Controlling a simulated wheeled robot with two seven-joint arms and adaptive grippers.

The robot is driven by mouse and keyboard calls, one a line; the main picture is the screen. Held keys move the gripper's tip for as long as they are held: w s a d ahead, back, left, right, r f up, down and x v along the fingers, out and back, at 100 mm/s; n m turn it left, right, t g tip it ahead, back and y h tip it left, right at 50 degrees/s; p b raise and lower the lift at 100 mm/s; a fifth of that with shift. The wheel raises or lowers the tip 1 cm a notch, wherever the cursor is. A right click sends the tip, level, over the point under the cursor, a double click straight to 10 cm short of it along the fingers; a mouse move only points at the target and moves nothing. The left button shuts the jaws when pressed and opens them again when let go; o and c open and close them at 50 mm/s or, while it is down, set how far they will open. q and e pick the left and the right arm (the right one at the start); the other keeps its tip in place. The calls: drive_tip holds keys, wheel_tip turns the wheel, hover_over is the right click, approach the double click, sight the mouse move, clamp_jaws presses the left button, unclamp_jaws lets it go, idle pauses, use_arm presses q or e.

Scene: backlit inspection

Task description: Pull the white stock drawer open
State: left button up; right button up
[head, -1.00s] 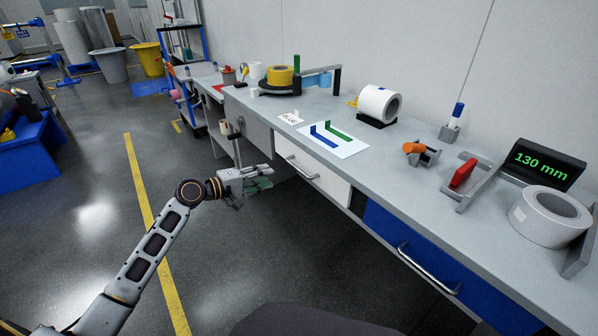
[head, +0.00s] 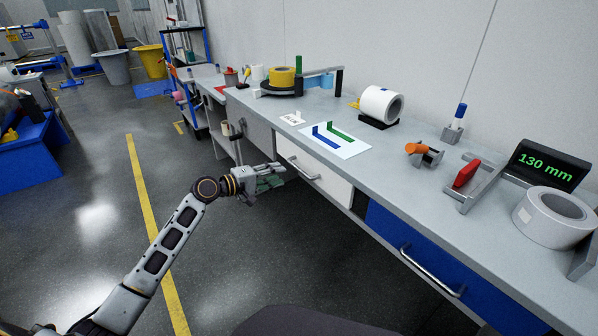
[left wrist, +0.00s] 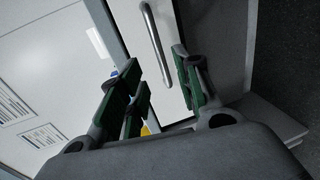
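The white stock drawer (head: 325,184) is set under the bench top, and its front looks flush with the bench. Its metal bar handle (head: 303,168) runs along the upper front; the handle also shows in the left wrist view (left wrist: 156,42). My left gripper (head: 279,178) is just in front of the drawer, close to the handle's left end. In the left wrist view my left gripper (left wrist: 156,60) is open, with its green-padded fingers apart and the handle ahead between them. I cannot tell whether they touch it. My right gripper is not in view.
A blue drawer (head: 405,243) with its own handle is to the right. On the bench stand a white sheet (head: 350,147), a white roll (head: 379,101), an orange clamp tool (head: 418,149) and a 130 mm display (head: 543,163). The floor (head: 250,250) in front is clear.

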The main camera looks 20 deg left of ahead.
sight(299, 170)
use_arm(q)
drive_tip(key=b+x, duration=0.2)
drive_tip(key=x, duration=0.8)
drive_tip(key=shift+b, duration=0.3)
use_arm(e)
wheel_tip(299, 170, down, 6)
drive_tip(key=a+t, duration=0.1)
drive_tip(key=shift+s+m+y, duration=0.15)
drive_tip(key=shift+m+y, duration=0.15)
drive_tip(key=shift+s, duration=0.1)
use_arm(q)
drive_tip(key=c, duration=0.7)
clamp_jaws()
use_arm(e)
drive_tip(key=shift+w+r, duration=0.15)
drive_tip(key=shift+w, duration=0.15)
